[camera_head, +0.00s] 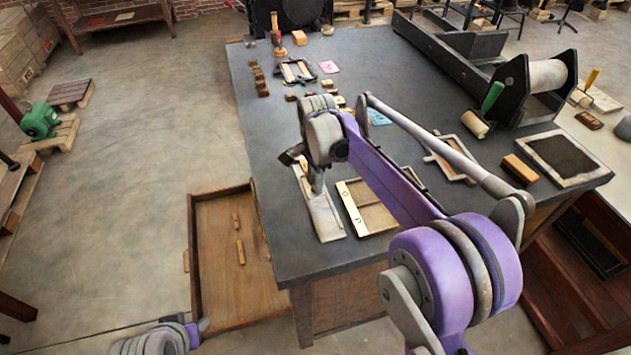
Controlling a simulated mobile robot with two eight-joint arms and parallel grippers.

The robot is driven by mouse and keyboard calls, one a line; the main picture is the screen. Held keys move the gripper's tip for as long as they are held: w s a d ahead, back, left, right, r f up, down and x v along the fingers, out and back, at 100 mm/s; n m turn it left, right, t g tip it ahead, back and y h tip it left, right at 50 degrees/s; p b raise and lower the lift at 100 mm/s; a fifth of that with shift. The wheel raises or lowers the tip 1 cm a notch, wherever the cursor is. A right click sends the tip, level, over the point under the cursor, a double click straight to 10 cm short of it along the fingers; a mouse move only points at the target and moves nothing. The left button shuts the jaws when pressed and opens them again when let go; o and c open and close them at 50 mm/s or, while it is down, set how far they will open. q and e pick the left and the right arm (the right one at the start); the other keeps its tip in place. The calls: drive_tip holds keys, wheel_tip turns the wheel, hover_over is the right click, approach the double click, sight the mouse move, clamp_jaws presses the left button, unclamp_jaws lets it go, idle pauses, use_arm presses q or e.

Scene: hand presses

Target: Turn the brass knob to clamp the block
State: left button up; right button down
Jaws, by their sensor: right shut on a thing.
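I cannot make out the brass knob or the block clearly; the gripper and my purple right arm cover that spot. A wooden frame with a pale brass-coloured edge strip (352,209) lies just right of the gripper. Part of my left arm shows at the bottom left edge; its gripper is not in view.
The dark table (330,258) carries small wooden blocks (260,80), a small frame (297,71) and a pink card (329,67) farther back. A press with a roller (547,75) stands at the right. An open wooden drawer (222,285) juts out left.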

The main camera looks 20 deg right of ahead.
drive_tip(key=shift+m, duration=0.5)
drive_tip(key=c, duration=0.7)
unclamp_jaws()
wheel_tip(320, 180, up, 11)
drive_tip(key=shift+s+f+p, duration=0.1)
drive_tip(key=shift+s+p, duration=0.05)
drive_tip(key=shift+p, duration=0.15)
